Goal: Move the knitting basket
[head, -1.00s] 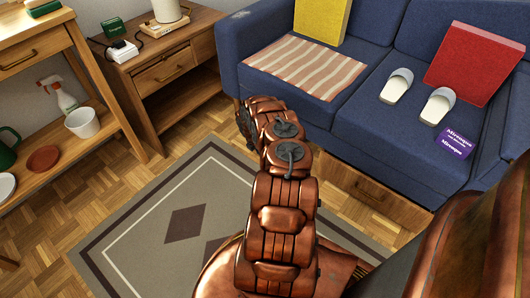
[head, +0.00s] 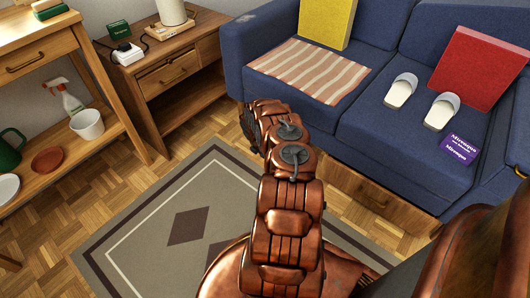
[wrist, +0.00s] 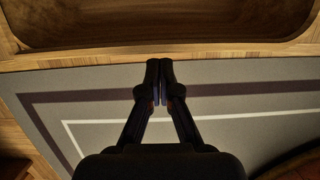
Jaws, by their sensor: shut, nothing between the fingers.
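No knitting basket can be made out in either view. My gripper (wrist: 160,75) shows in the wrist view, its two dark fingers together with nothing between them. It is over the grey rug (wrist: 230,100) with the dark and white border lines. In the head view my arm hides the gripper and part of the floor and rug (head: 150,225). A brown wooden form with rounded inner corners (wrist: 160,52) spans the top of the wrist view; I cannot tell what it is.
A blue sofa (head: 375,125) holds a striped cloth, yellow and red cushions, white slippers (head: 440,110) and a purple box (head: 460,147). A wooden side table (head: 165,75) and shelf (head: 110,125) stand left. Parquet and rug between are clear.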

